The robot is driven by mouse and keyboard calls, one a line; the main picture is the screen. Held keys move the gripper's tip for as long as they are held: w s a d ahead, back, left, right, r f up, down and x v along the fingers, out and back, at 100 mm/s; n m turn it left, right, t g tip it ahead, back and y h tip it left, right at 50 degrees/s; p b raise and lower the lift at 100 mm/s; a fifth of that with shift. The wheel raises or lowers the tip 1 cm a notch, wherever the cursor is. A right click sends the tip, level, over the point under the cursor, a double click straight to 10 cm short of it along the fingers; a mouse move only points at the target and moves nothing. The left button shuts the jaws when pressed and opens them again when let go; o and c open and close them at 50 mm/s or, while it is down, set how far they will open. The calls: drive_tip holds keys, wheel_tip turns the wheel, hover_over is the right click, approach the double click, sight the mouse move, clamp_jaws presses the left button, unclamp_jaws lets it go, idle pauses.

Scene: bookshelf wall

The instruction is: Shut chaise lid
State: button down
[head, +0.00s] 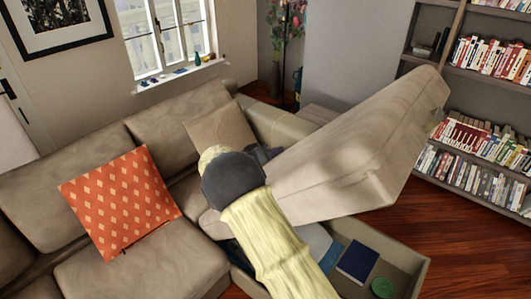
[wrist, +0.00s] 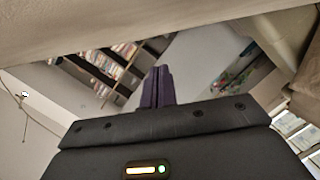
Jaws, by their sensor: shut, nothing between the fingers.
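The chaise lid (head: 350,150) is a thick beige cushioned panel. It is raised and tilted, its right end high above the open storage box (head: 405,262) of the sofa. In the wrist view my gripper (wrist: 158,72) shows two dark purple fingers pressed together and empty. A beige surface, probably the lid (wrist: 110,30), spans the top of that view beyond the fingers. I cannot tell whether they touch it.
A dark blue book (head: 357,262) and a green round object (head: 382,287) lie in the box. The sofa (head: 140,275) carries an orange patterned pillow (head: 120,202) and a beige pillow (head: 220,132). A bookshelf (head: 470,110) stands at right, with bare wooden floor before it.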

sight(286, 168)
drive_tip(key=shift+w+d, duration=0.5)
drive_tip(key=shift+w, duration=0.05)
drive_tip(key=s+d+f+p, duration=0.1)
drive_tip(key=d+f, duration=0.1)
drive_tip(key=shift+s+d+f+p, duration=0.15)
drive_tip(key=shift+s+f+p, duration=0.15)
drive_tip(key=shift+s+p, duration=0.05)
drive_tip(key=shift+d+f, duration=0.1)
drive_tip(key=shift+f, duration=0.15)
